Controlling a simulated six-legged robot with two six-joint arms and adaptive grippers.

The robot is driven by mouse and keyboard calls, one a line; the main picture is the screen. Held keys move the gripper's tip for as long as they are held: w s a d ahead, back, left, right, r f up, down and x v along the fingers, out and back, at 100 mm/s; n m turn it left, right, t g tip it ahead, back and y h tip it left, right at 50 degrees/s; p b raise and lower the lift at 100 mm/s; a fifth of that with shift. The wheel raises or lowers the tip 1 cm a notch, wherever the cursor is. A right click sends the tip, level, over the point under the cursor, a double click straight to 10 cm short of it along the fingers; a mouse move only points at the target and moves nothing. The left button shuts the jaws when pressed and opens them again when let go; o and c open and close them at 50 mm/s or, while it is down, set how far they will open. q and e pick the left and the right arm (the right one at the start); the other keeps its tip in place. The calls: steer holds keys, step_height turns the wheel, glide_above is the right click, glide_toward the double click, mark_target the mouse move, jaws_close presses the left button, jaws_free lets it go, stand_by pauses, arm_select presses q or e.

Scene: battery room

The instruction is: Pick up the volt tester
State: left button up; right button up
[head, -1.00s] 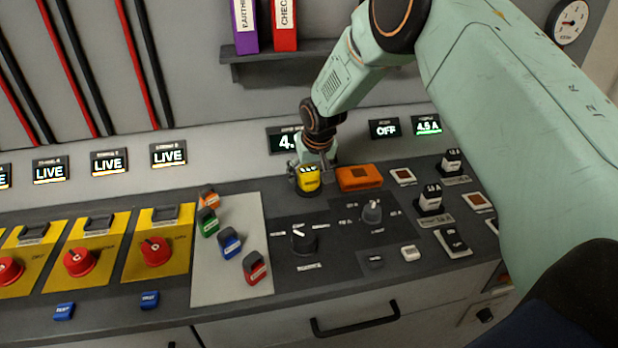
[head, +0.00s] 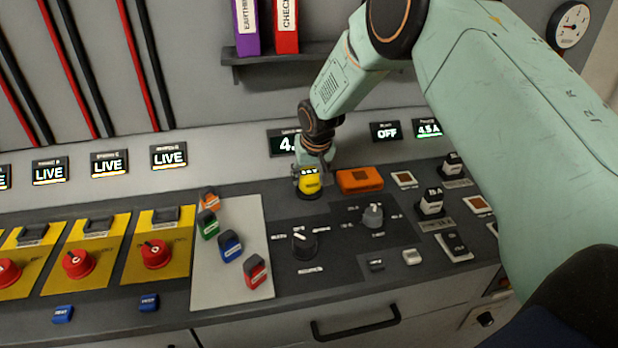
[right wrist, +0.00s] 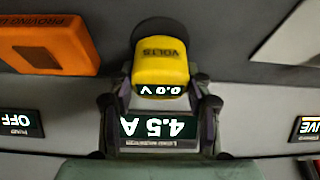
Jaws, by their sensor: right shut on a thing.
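The volt tester is a small yellow device (head: 311,184) with a dark base and a small display, standing at the back of the dark console. In the right wrist view the yellow tester (right wrist: 160,66) reads "VOLTS" and "0.0 V". My left gripper is not in view.
An orange proving unit (head: 359,180) lies close to the right of the tester. A pale panel (head: 235,290) with several coloured tags is to the left. Rotary knobs (head: 304,243) stand in front. Lit displays (head: 385,131) line the wall behind; a shelf (head: 275,66) with binders hangs above.

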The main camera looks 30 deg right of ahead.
mark_target(309, 171)
step_height(309, 171, up, 9)
steer(key=shift+w+f, duration=0.1)
steer(key=shift+f, duration=0.05)
steer(key=shift+r, duration=0.65)
steer(key=o, duration=0.7)
steer(key=c, duration=0.5)
steer(key=shift+o, duration=0.2)
steer(key=shift+d+p, duration=0.15)
steer(key=shift+p, duration=0.35)
steer(key=s+d+p, duration=0.3)
steer(key=d+p, duration=0.2)
steer(key=d, duration=0.7)
steer(key=shift+s+d+f, duration=0.15)
steer(key=shift+d+f, duration=0.15)
steer(key=shift+d, duration=0.05)
